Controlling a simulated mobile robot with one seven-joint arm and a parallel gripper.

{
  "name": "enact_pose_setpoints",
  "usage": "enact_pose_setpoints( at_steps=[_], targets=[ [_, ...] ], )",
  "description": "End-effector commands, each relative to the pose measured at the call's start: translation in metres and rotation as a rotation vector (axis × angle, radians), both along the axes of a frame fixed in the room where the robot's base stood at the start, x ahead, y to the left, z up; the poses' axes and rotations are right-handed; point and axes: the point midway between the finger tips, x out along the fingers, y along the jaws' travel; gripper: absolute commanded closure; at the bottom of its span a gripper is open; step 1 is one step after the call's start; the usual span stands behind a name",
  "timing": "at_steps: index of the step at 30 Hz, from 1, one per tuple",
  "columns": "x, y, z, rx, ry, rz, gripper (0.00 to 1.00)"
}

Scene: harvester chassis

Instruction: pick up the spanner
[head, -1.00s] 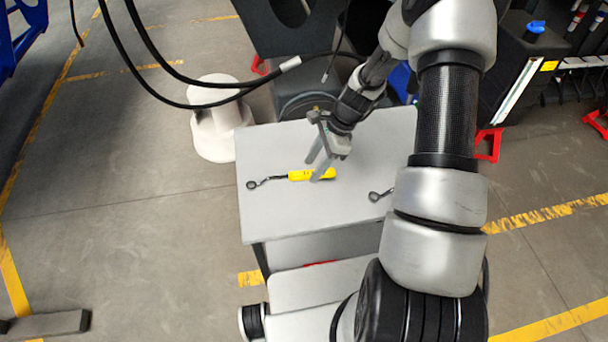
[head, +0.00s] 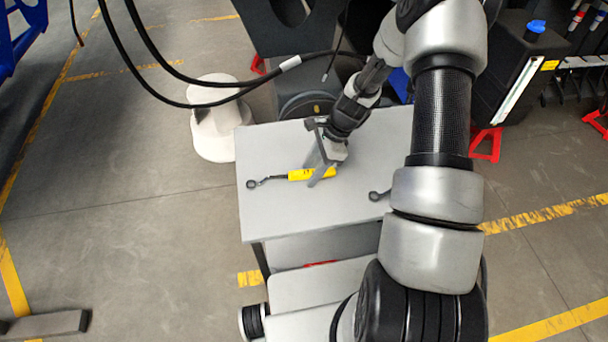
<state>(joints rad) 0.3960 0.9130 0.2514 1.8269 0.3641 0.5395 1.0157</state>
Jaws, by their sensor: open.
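A spanner with a dark ring end, thin dark shank and yellow handle (head: 298,176) lies on the grey top of a cart (head: 280,215). Its ring end points left. My gripper (head: 311,176) is open and points down at the yellow handle. One finger crosses in front of the handle, and the other is partly behind it or above it. I cannot tell whether they touch it. A second dark ring-ended tool (head: 376,196) lies further right on the cart top. The rest of it is hidden behind my arm.
A white round pedestal (head: 215,125) stands on the floor left of the cart. Black cables (head: 160,65) hang across the upper left. A black case (head: 515,80) stands at the upper right.

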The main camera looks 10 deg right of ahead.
Motion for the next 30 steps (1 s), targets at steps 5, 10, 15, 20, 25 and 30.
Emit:
enact_pose_setpoints(
  at_steps=[5, 10, 15, 20, 25, 30],
  targets=[
    [0.0, 0.0, 0.0, 0.0, 0.0, 0.0, 0.57],
    [0.0, 0.0, 0.0, 0.0, 0.0, 0.0, 0.79],
    [0.0, 0.0, 0.0, 0.0, 0.0, 0.0, 1.0],
    [0.0, 0.0, 0.0, 0.0, -0.001, 0.001, 1.0],
    [0.0, 0.0, 0.005, 0.0, -0.001, 0.001, 1.0],
    [0.001, -0.001, 0.027, -0.003, -0.005, 0.001, 1.0]
  ],
)
